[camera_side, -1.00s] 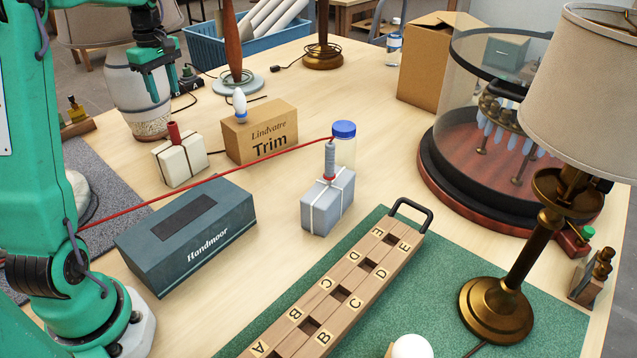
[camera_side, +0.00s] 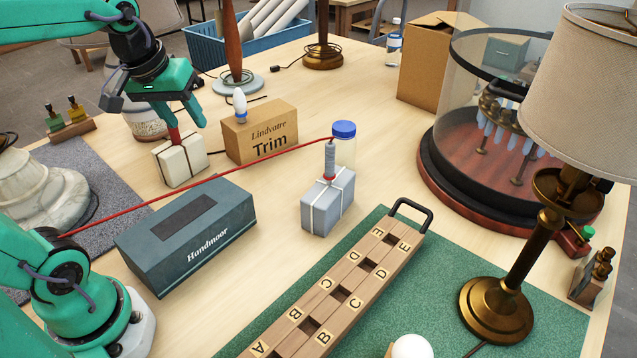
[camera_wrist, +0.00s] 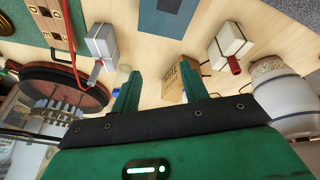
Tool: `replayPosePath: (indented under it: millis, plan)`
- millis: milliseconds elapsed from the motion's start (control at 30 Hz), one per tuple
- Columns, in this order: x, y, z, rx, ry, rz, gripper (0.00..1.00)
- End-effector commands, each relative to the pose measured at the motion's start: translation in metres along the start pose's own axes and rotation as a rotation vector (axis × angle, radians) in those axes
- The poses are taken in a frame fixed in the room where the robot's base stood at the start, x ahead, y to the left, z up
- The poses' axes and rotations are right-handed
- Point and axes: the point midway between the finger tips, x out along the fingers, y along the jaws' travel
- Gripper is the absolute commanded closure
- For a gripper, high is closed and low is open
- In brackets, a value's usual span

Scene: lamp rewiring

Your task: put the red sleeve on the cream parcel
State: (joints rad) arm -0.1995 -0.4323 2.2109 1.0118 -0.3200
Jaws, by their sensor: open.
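The cream parcel (camera_side: 182,163), tied with string, sits on the table left of the cardboard Trim box. The red sleeve (camera_side: 175,136) stands upright on top of it, its upper end partly hidden by my gripper. In the wrist view the sleeve (camera_wrist: 234,66) and the cream parcel (camera_wrist: 231,42) lie to the right of my fingers. My gripper (camera_side: 187,123) is open, its fingers pointing down close to the sleeve in the side view. In the wrist view the space between the fingers (camera_wrist: 158,82) is empty, and the sleeve is not between them.
A grey parcel (camera_side: 325,204) bears a grey sleeve (camera_side: 330,157) with a red band. A red cord (camera_side: 230,168) runs from there leftward over the dark Handmoor box (camera_side: 187,235). The Trim box (camera_side: 262,134) and a white jar (camera_side: 147,121) stand near my gripper.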

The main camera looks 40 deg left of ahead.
Motion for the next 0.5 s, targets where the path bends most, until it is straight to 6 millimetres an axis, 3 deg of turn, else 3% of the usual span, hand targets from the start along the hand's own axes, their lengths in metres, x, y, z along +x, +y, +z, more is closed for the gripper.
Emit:
replayPosePath:
  millis: [233,500]
  plan:
    - [-0.001,0.014,0.057,0.314,0.077,0.068,0.56]
    - [0.004,0.018,0.086,0.49,0.125,0.102,0.56]
